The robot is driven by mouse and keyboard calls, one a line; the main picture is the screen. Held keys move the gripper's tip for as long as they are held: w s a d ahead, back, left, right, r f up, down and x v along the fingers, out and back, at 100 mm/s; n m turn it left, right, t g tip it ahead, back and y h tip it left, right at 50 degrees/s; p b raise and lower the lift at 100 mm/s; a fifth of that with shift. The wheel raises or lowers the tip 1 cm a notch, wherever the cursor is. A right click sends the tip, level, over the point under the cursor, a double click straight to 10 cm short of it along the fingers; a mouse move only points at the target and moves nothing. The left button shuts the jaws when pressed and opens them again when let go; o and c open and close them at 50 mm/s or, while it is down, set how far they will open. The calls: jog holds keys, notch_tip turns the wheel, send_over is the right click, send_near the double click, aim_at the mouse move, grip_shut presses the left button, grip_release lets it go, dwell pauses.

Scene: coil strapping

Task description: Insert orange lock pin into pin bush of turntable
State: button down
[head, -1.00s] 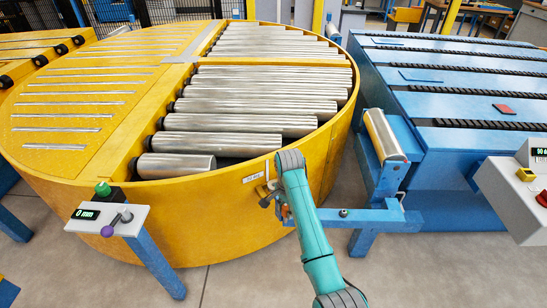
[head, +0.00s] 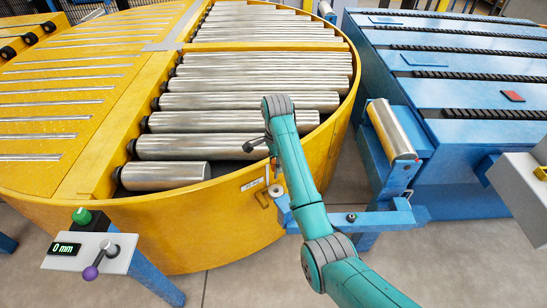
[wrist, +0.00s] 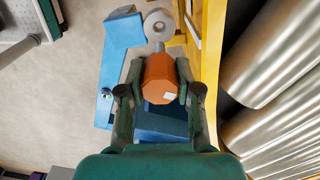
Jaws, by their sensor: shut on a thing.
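In the wrist view my gripper (wrist: 160,78) is shut on the orange lock pin (wrist: 158,82), one finger on each side of its faceted orange body. A short grey shank points from the pin toward the top of the picture. Just beyond it is a pale grey ring with a dark hole, which looks like the pin bush (wrist: 158,24). The shank overlaps the ring's near edge in this view; I cannot tell whether they touch. In the head view the ring (head: 276,190) sits at the rim of the yellow turntable (head: 215,225). My arm mostly hides the gripper and pin there.
A blue bracket (head: 370,219) stands right of the ring, beneath a steel roller (head: 390,130). The blue conveyor (head: 460,130) is at the right. A control box (head: 92,250) reading 0 mm is at the front left. Turntable rollers (head: 250,102) lie behind my arm.

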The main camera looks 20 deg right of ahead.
dwell(0.3)
send_near(276, 185)
jog(key=shift+s+a+f, duration=0.1)
jog(key=shift+s+a, duration=0.15)
jog(key=shift+s, duration=0.3)
jog(key=shift+s+a+f, duration=0.1)
jog(key=shift+s+a, duration=0.1)
jog(key=shift+s, duration=0.35)
jog(key=shift+f, duration=3.35)
jog(key=c, duration=0.7)
grip_release()
notch_tip(276, 185, up, 12)
jog(key=shift+f, duration=0.15)
jog(key=shift+r, duration=0.2)
